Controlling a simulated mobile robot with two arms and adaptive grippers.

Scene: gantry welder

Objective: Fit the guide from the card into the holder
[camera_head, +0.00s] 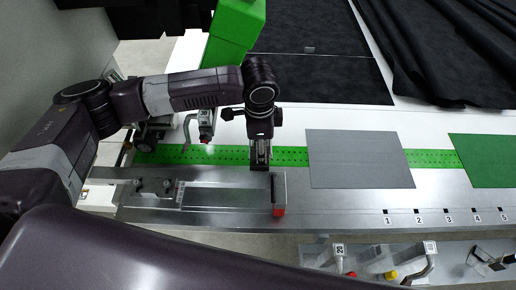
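A grey card (360,172) lies flat on the white table, with nothing visible on it. A small metal part marked 30 (206,122), with a bent handle and a red tip, stands at the green strip left of my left gripper. It may be a guide, perhaps in its holder; I cannot tell. Similar parts marked 20 (339,252) and with a yellow tip (429,250) are at the front rail. My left gripper (260,160) points down over the green strip, left of the grey card. Its fingers look close together; any grasp is unclear. My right gripper is not seen.
A long steel fixture (225,194) with a red end block (279,210) lies below my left gripper. A green post (235,30) stands behind. A green card (487,170) lies at right. Black cloth (430,50) covers the back. Numbered marks line the front edge.

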